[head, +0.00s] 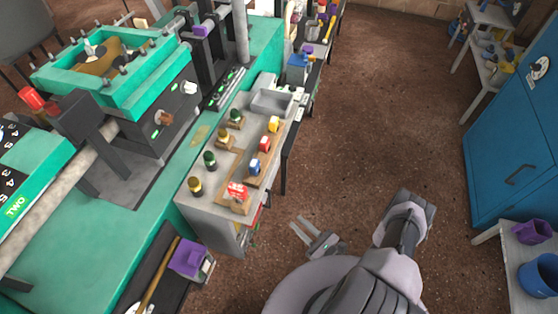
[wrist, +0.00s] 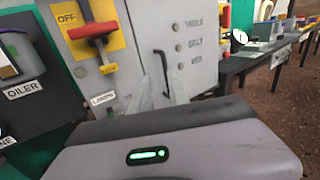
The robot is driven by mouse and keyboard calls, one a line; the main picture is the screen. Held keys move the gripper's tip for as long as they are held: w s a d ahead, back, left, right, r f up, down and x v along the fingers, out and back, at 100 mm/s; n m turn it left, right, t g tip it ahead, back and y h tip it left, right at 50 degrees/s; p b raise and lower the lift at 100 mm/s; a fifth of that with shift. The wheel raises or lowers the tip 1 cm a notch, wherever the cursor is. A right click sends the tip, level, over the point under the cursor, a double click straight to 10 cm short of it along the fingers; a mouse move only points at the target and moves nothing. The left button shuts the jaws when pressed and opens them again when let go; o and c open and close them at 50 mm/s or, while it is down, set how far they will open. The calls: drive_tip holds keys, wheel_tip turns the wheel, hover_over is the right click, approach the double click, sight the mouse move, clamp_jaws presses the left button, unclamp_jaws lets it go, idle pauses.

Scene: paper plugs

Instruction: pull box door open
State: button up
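My gripper (head: 299,223) is to the right of the box in the head view, in front of that face. In the wrist view my gripper (wrist: 159,92) is open, with one pale finger on each side of the handle's lower part. Whether a finger touches the handle cannot be told. The door looks shut.
A red lever switch on a yellow plate (wrist: 75,45) is left of the handle. An oiler panel (wrist: 22,90) is further left. A dark bench (wrist: 262,68) stands at right. Open brown floor (head: 372,110) lies between the benches and a blue cabinet (head: 515,150).

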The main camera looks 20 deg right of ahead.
sight(270, 196)
drive_tip(key=shift+m+t+h, duration=0.3)
drive_tip(key=shift+m+h, duration=0.3)
drive_tip(key=x, duration=0.5)
drive_tip(key=f+b+x, duration=0.1)
drive_tip(key=x, duration=0.4)
drive_tip(key=f+x, duration=0.1)
drive_tip(key=x, duration=0.4)
drive_tip(key=shift+w+a, duration=0.3)
drive_tip(key=shift+a, duration=0.1)
drive_tip(key=shift+w+a+r+b, duration=0.15)
drive_tip(key=shift+w+b, duration=0.15)
drive_tip(key=shift+w, duration=0.25)
clamp_jaws()
drive_tip(key=shift+s, duration=0.1)
